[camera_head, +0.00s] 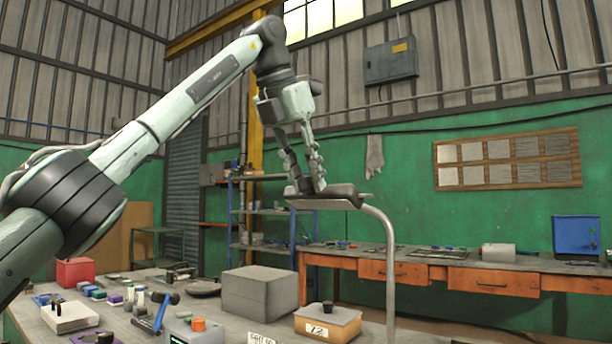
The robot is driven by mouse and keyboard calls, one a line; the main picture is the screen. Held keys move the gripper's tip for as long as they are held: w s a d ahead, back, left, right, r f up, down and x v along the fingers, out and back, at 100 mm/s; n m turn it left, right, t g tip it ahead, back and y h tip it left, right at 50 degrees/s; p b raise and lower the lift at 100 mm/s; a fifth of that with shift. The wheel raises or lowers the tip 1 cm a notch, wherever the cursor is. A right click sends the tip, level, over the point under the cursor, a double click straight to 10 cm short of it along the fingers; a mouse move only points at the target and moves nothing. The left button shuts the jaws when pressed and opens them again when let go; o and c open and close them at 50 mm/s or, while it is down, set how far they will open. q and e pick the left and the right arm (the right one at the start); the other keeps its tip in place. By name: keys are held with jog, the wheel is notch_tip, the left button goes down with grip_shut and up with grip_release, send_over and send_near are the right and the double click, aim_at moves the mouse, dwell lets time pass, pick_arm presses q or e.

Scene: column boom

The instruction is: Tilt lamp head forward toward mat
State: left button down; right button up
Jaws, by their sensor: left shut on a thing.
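The lamp is a curved grey metal column (390,262) that rises from the bench and bends over to the left at its top. Its flat dark lamp head (335,198) sits at the end of the bend and looks close to level. My left gripper (307,188) comes down from above and is shut on the lamp head near its left part. The fingers hide some of the head. I cannot make out the mat for certain. My right gripper is not in view.
On the bench (225,310) below stand a grey box (258,292), a tan box with a label (327,322), a red box (75,271) and several small bottles and tools. An orange-drawer workbench (450,275) stands behind. The air around the lamp head is clear.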

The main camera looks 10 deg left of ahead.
pick_arm(q)
jog(key=c, duration=1.3)
grip_release()
jog(key=shift+o, duration=0.2)
jog(key=v, duration=1.2)
